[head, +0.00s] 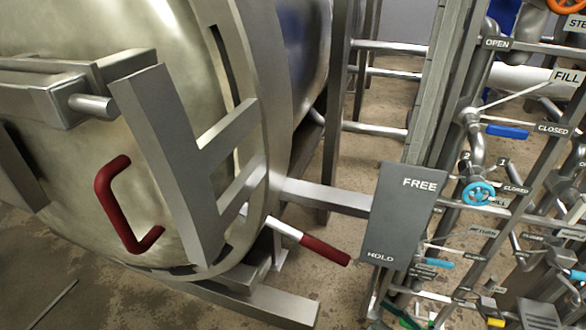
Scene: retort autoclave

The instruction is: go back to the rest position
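Neither of my grippers shows in the head view. The retort autoclave's rounded metal door (75,190) fills the left side. A red C-shaped handle (107,196) is fixed on its face. A lever with a red grip (325,250) sticks out below the door's rim and slopes down to the right. Its grip end lies near the lower left of a grey plate (403,215) marked FREE at the top and HOLD at the bottom.
A rack of pipes and valves stands at the right, with a light-blue handwheel (478,193), a blue lever handle (507,131) and an orange handwheel (566,5). A metal frame post (338,110) stands behind the door. Bare brown floor (95,290) shows at the lower left.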

